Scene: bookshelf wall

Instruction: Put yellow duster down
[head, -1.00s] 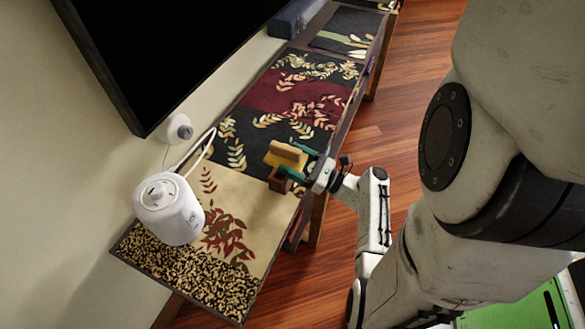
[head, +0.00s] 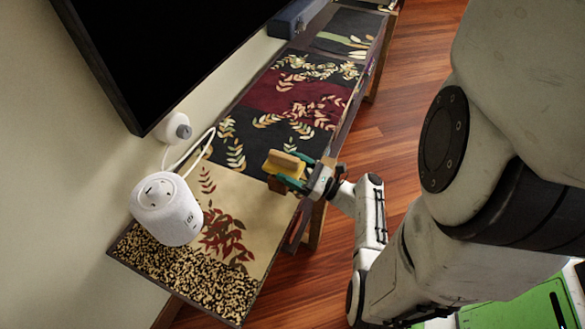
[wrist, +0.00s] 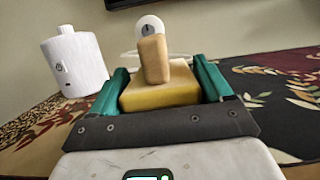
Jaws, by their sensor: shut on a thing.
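The yellow duster (head: 283,165) is a yellow block with a tan handle on top. My gripper (head: 290,176) is shut on it at the near edge of the patterned table (head: 250,208). In the wrist view the duster (wrist: 160,96) sits between the two green fingers, with its handle upright. My gripper (wrist: 162,90) hides its underside there. I cannot tell whether the duster touches the table top.
A small brown block (head: 278,185) shows just below the duster. A white cylindrical device (head: 166,210) with a cable stands at the table's left end. A dark screen (head: 160,50) hangs on the wall above. The cloth beyond the duster is clear.

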